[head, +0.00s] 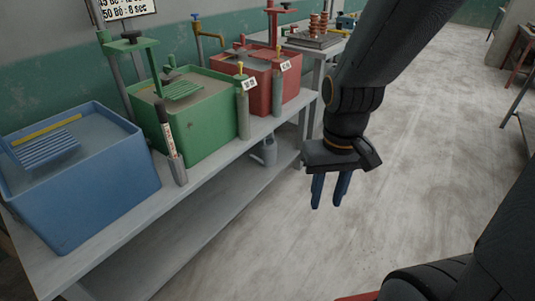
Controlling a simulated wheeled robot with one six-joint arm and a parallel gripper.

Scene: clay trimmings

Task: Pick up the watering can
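A small grey can with a handle, apparently the watering can (268,151), stands on the lower shelf under the bench, below the gap between the green and red tubs. The bench top's front edge is just above it, and its finer shape is too small to tell. My gripper (328,200) hangs to the right of the can, in front of the bench, with its fingers pointing down. The two blue fingers are apart with nothing between them. It does not touch the can.
A blue tub (85,200), a green tub (200,145) and a red tub (287,95) stand on the grey bench (215,172). Grey cylinders stand along its front edge. A bench leg (300,140) is near the can. The concrete floor (290,255) is clear.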

